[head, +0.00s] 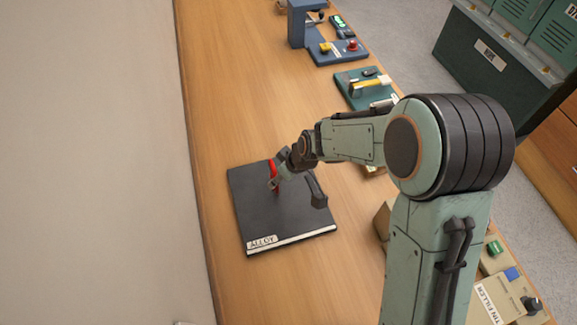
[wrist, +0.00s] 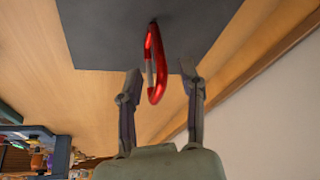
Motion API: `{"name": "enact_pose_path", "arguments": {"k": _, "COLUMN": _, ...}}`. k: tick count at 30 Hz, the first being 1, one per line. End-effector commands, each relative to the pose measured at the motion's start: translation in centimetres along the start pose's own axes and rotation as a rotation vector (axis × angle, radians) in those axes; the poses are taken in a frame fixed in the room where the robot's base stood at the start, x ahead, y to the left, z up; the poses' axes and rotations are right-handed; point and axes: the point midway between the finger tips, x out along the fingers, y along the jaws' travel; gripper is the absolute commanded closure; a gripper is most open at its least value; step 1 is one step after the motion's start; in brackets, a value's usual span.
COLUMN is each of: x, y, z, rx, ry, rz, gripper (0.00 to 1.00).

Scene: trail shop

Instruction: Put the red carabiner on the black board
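The red carabiner (head: 274,168) is at the far part of the black board (head: 250,205), which has an ALLOY label on its front edge. In the wrist view the carabiner (wrist: 155,65) stands roughly on end, its far end seeming to meet the board (wrist: 100,35) beside a small dark shadow. My gripper (head: 296,192) is over the board with its fingers spread. In the wrist view my gripper (wrist: 160,72) has the carabiner between its fingers, with a visible gap on both sides. Part of the carabiner is hidden by a finger in the head view.
A green tray (head: 352,98) with a yellow-handled tool and a blue stand (head: 300,25) are farther back on the wooden counter (head: 225,90). A wall runs along the left. A beige box (head: 490,300) is at lower right. The counter left of the board is clear.

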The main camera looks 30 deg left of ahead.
Motion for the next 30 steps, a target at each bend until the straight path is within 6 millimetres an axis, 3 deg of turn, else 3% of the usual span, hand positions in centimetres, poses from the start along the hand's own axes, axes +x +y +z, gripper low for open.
{"name": "enact_pose_path", "arguments": {"k": 6, "x": -5.3, "y": 0.1, "z": -0.1, "rx": 0.000, "ry": 0.004, "rz": 0.005, "gripper": 0.61}}
{"name": "enact_pose_path", "arguments": {"k": 10, "x": -7.6, "y": 0.1, "z": 0.0, "rx": 0.001, "ry": 0.002, "rz": 0.003, "gripper": 0.61}}
{"name": "enact_pose_path", "arguments": {"k": 15, "x": -9.1, "y": 0.0, "z": 0.0, "rx": 0.001, "ry": 0.001, "rz": 0.001, "gripper": 0.61}}
{"name": "enact_pose_path", "arguments": {"k": 23, "x": -9.4, "y": 0.0, "z": 0.1, "rx": 0.005, "ry": -0.002, "rz": 0.001, "gripper": 0.61}}
{"name": "enact_pose_path", "arguments": {"k": 26, "x": -11.0, "y": 0.5, "z": 1.6, "rx": 0.065, "ry": -0.029, "rz": 0.025, "gripper": 0.61}}
{"name": "enact_pose_path", "arguments": {"k": 29, "x": -14.9, "y": 0.8, "z": 5.7, "rx": 0.235, "ry": -0.095, "rz": 0.079, "gripper": 0.61}}
{"name": "enact_pose_path", "arguments": {"k": 30, "x": -16.8, "y": 0.6, "z": 7.8, "rx": 0.332, "ry": -0.126, "rz": 0.104, "gripper": 0.61}}
